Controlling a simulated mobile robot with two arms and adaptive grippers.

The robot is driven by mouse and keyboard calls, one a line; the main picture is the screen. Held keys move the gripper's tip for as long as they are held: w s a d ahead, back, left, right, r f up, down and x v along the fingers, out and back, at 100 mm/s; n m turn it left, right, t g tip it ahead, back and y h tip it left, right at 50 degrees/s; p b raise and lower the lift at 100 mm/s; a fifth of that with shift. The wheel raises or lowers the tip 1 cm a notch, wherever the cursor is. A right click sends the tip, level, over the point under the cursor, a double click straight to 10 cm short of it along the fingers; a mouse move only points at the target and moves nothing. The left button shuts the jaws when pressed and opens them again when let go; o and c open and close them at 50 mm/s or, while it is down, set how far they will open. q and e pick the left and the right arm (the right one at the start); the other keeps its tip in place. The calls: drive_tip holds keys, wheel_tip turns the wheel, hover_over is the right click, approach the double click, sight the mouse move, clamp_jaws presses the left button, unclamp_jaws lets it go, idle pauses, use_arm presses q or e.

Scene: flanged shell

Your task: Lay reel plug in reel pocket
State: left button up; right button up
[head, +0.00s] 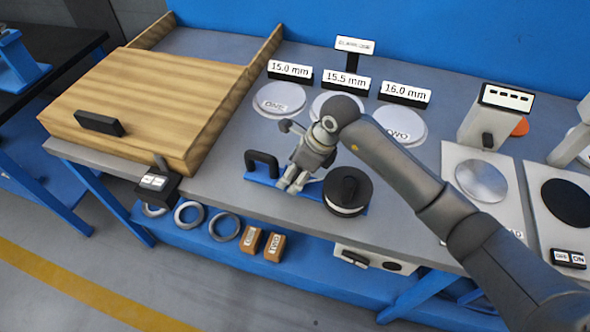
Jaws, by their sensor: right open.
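My right gripper (290,187) is open, pointing down over a blue base plate (257,179) near the bench's front edge. No object shows between its fingers. A black handle (262,160) stands on the plate to its left. A round black-topped reel with a white side (348,192) sits at the plate's right end, just right of the gripper. I cannot tell which part is the reel plug or the reel pocket; the gripper and wrist hide the middle of the plate. My left gripper is not in view.
Round pale discs, one marked ONE (281,99), lie behind the arm with millimetre signs (346,82). A wooden drawer-like box (150,98) fills the left. Scales (481,184) stand right. Rings (189,214) and wooden blocks (275,246) lie on the blue lower shelf.

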drive_tip(key=b+v, duration=0.1)
drive_tip(key=v, duration=1.1)
